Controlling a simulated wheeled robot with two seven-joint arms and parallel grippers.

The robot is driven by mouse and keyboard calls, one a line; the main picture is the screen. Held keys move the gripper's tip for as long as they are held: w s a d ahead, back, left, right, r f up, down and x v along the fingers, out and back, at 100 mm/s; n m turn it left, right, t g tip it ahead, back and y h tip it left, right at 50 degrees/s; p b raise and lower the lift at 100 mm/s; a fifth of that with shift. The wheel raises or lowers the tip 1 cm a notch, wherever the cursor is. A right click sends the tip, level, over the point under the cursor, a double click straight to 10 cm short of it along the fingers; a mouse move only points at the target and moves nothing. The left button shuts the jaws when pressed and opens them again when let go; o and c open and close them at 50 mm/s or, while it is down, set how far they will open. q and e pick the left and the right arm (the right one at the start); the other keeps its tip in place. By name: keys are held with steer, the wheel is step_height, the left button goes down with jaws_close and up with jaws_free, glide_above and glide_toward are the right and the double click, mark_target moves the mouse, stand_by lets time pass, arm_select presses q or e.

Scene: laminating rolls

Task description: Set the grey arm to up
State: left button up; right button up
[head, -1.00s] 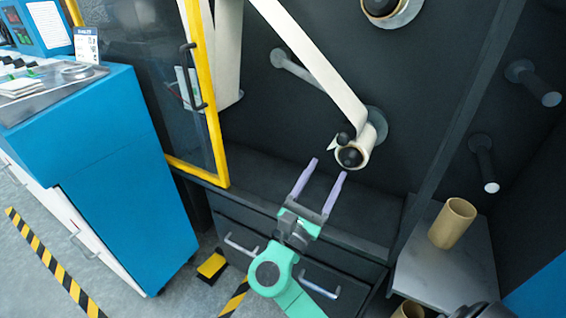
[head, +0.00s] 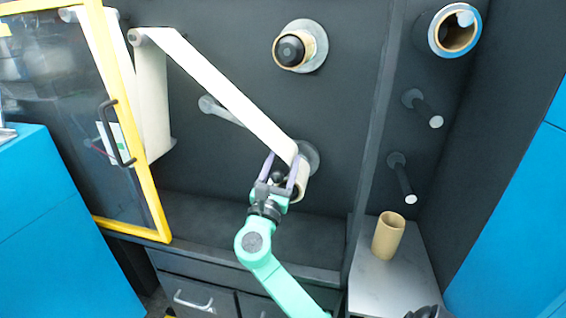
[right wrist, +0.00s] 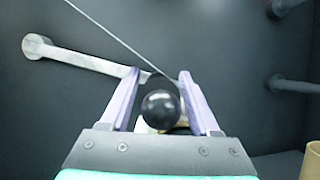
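The grey arm (head: 222,110) is a short bar on the dark machine wall. It slopes down to the right from its round pivot, and its far end passes behind the white web. In the right wrist view the grey arm (right wrist: 85,58) runs from upper left toward my fingertips. My right gripper (head: 281,160) is at the lower roll, right of and below the arm's pivot. Its lilac fingers are apart in the right wrist view (right wrist: 159,75), with a round black knob (right wrist: 160,107) showing between them. I cannot tell whether they touch anything. My left gripper is not in view.
The white web (head: 225,90) runs down to the lower roll (head: 302,180). An upper black-capped spindle (head: 290,50) is above. A yellow-framed door (head: 150,200) stands left. Grey pegs (head: 425,108) and a cardboard core (head: 388,236) on a shelf are right.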

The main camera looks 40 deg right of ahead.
jaws_close()
stand_by(1.2)
